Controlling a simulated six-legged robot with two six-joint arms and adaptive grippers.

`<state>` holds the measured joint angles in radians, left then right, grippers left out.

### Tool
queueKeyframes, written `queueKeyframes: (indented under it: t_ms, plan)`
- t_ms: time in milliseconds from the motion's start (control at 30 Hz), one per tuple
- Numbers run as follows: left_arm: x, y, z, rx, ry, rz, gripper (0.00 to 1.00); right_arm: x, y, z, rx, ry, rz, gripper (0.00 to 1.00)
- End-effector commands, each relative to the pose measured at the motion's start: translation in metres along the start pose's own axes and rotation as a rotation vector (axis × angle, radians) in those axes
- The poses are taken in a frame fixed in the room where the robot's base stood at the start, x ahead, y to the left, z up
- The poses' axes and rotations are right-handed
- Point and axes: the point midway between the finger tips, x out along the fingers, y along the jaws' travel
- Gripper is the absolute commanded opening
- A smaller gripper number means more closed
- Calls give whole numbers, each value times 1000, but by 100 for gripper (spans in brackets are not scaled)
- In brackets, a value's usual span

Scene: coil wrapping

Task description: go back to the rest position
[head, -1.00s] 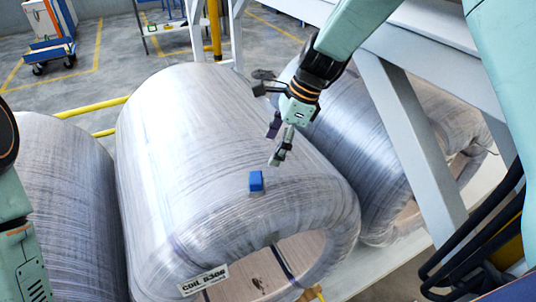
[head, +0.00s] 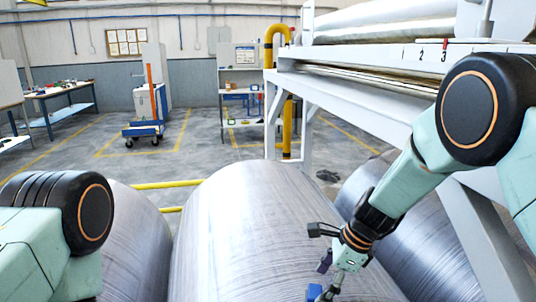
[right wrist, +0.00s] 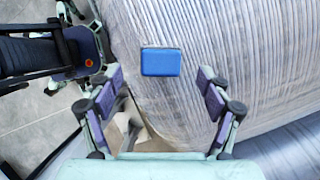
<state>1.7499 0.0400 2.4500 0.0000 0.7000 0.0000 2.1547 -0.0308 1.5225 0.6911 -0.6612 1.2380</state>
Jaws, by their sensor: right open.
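A large wrapped coil (head: 235,220) lies in the middle of the head view, and its ribbed surface (right wrist: 240,60) fills much of the right wrist view. A small blue block (head: 314,292) rests on the coil's surface; it also shows in the right wrist view (right wrist: 161,62). My right gripper (head: 328,278) is above the coil beside the block. In the right wrist view its fingers (right wrist: 155,85) are spread and empty, with the block beyond them. My left arm enters at the left of the head view, its gripper out of frame. What seems to be my left gripper (right wrist: 68,14) shows partly at the right wrist view's upper left; its jaws are unclear.
Other coils lie on the left (head: 135,235) and right (head: 425,245). A white machine frame (head: 345,85) stands over the right coil, close to my right arm. Yellow rails (head: 165,185) cross behind the coils. A cart (head: 145,125) stands on open floor farther back.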

Motion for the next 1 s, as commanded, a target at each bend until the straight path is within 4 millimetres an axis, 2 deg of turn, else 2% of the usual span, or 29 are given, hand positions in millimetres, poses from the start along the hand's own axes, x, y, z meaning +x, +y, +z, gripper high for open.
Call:
queueKeyframes:
  t_ms: [33,267,400,600,1000]
  plan:
    - [1,0,0,0,0,0,64,10,0,0,0,1,1,79]
    - [2,0,0,0,0,0,64,43,1,0,0,1,2,79]
    - [1,0,0,0,0,0,64,27,-1,7,-2,-1,-5,79]
    - [1,0,0,0,0,0,64,12,0,12,-1,0,-2,79]
    - [1,0,0,0,0,0,64,9,0,14,0,0,-1,79]
